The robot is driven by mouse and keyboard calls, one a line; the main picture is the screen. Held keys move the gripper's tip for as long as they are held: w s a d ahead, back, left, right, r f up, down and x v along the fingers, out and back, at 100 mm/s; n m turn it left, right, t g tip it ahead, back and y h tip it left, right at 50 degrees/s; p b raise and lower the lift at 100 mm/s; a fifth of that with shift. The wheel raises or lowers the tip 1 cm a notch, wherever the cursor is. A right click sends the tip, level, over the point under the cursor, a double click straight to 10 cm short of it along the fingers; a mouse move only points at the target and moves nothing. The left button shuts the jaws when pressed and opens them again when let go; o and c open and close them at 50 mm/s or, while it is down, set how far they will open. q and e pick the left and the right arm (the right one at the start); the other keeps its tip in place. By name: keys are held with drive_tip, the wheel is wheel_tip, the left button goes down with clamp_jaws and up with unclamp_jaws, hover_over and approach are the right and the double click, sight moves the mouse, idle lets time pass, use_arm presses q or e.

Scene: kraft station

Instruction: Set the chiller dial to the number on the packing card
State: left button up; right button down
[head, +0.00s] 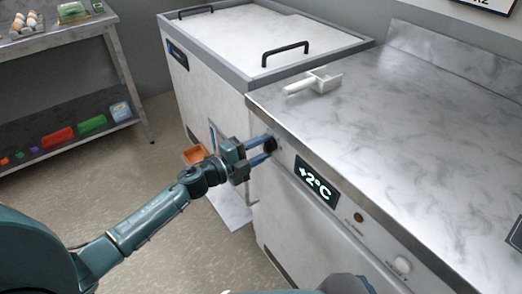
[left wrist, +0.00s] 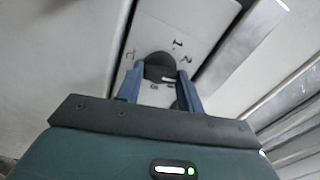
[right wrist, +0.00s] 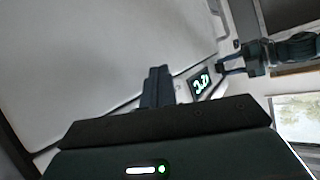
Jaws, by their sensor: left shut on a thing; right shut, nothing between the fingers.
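The chiller's black dial (head: 270,145) is on the front panel below the steel worktop edge. My left gripper (head: 262,151) is shut on it. In the left wrist view the dark dial (left wrist: 158,68) sits between the two fingers, with small marks around it on the pale panel. The chiller display (head: 316,182) reads +2°C; it also shows in the right wrist view (right wrist: 200,82). My right gripper (right wrist: 157,85) is shut and empty, apart from the panel. A framed sign (head: 488,4) on the wall is cut off by the top edge; I cannot read it fully.
A chest with black handles (head: 285,50) stands behind. A steel shelf (head: 60,115) with coloured boxes stands at left.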

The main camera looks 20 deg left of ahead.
use_arm(q)
drive_tip(key=shift+f+m, duration=0.1)
drive_tip(key=shift+m, duration=0.5)
drive_tip(key=shift+m+b, duration=0.3)
drive_tip(key=shift+m, duration=0.2)
use_arm(e)
drive_tip(key=shift+d+r, duration=0.2)
drive_tip(key=shift+s, duration=0.1)
use_arm(q)
drive_tip(key=o, duration=1)
drive_tip(key=shift+b+v, duration=0.35)
drive_tip(key=shift+v, duration=6.3)
use_arm(e)
drive_tip(key=shift+d+r+t, duration=0.1)
drive_tip(key=shift+d+t, duration=0.1)
drive_tip(key=shift+t, duration=0.1)
